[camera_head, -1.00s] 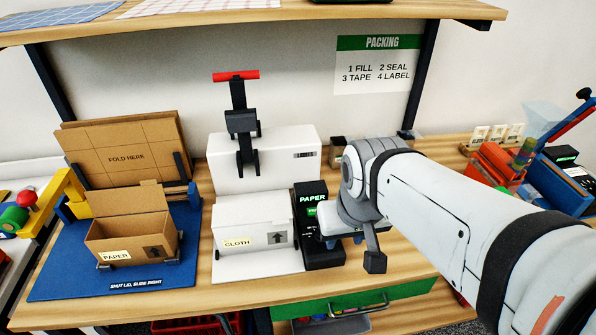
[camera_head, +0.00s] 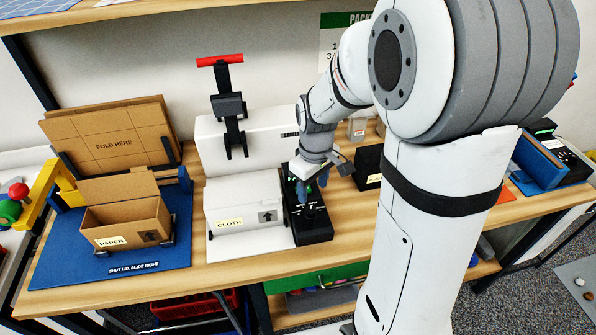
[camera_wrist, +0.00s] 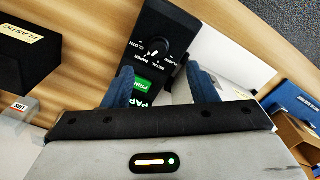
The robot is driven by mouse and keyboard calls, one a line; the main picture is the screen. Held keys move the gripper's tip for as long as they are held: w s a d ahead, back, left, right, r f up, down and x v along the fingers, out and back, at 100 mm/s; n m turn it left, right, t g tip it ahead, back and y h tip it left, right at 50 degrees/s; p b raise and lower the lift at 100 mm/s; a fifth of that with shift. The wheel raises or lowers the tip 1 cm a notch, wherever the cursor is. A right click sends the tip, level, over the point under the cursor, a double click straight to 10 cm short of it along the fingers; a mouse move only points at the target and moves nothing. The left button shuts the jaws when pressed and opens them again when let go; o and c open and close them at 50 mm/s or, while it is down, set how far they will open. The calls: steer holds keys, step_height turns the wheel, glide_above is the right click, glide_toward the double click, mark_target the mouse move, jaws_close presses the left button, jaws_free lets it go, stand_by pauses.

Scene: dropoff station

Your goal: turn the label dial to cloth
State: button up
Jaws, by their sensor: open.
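The black label unit (camera_head: 318,230) stands right of the white carton in the head view. In the wrist view (camera_wrist: 165,22) it shows printed words, including METAL, CLOTH, PAPER and PLASTIC, around a dark dial (camera_wrist: 179,42).
The white carton (camera_head: 245,198) labelled CLOTH stands close left of the unit. A brown box (camera_head: 128,222) labelled PAPER sits on a blue mat (camera_head: 60,262). A black block labelled PLASTIC (camera_wrist: 22,50) is beside the unit. A red-handled press (camera_head: 228,105) stands behind.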

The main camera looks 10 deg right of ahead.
mark_target(311, 210)
steer(key=shift+w+f+n, duration=0.3)
steer(key=shift+w+f, duration=0.1)
steer(key=shift+f, duration=0.3)
step_height(311, 210, down, 8)
steer(key=shift+r+p, duration=0.2)
steer(key=shift+p, duration=0.2)
steer(key=shift+a, duration=0.15)
steer(key=c, duration=1)
steer(key=shift+o, duration=0.2)
steer(key=shift+m, duration=0.5)
steer(key=m+b, duration=0.2)
steer(key=m, duration=0.1)
steer(key=shift+f, duration=0.15)
steer(key=m+b, duration=0.2)
steer(key=m, duration=0.3)
steer(key=shift+m, duration=0.4)
